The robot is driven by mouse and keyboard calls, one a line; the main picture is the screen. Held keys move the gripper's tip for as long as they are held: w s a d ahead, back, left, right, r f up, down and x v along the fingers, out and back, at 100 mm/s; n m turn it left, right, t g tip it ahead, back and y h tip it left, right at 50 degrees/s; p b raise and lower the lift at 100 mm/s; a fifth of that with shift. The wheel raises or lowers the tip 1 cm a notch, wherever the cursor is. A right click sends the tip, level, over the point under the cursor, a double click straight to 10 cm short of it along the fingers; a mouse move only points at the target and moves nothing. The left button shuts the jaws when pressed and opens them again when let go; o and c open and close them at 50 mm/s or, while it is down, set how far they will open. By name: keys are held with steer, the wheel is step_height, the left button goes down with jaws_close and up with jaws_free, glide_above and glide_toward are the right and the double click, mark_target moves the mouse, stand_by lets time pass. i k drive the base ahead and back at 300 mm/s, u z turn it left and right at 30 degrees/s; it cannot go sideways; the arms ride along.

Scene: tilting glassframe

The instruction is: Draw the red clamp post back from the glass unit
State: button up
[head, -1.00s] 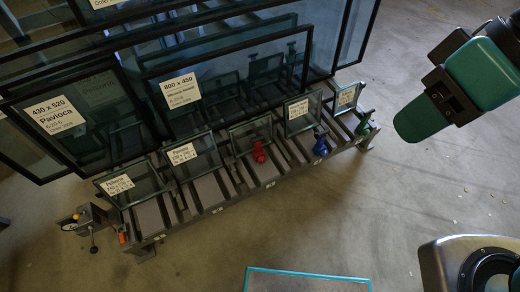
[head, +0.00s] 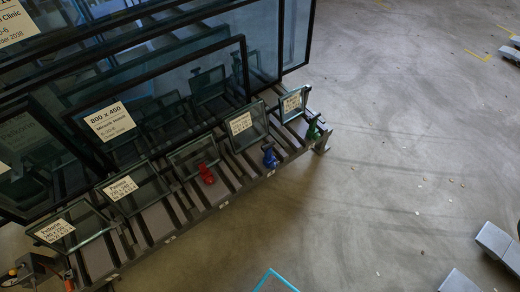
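The red clamp post (head: 206,173) stands on the rack in front of a small framed glass unit (head: 193,156), near the middle of the front row. It looks very close to the pane; I cannot tell if they touch. A blue post (head: 269,156) and a green post (head: 313,128) stand farther right, each by its own small unit. My gripper is not in view.
The rack (head: 158,222) carries several small labelled units in front and large glass panes (head: 150,112) behind. A box with a lever (head: 35,270) is at its lower left end. A cyan-edged outline (head: 275,280) lies at the bottom.

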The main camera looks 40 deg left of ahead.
mark_target(205, 173)
steer(key=z, duration=0.65)
steer(key=k, duration=0.15)
steer(key=u, duration=2.55)
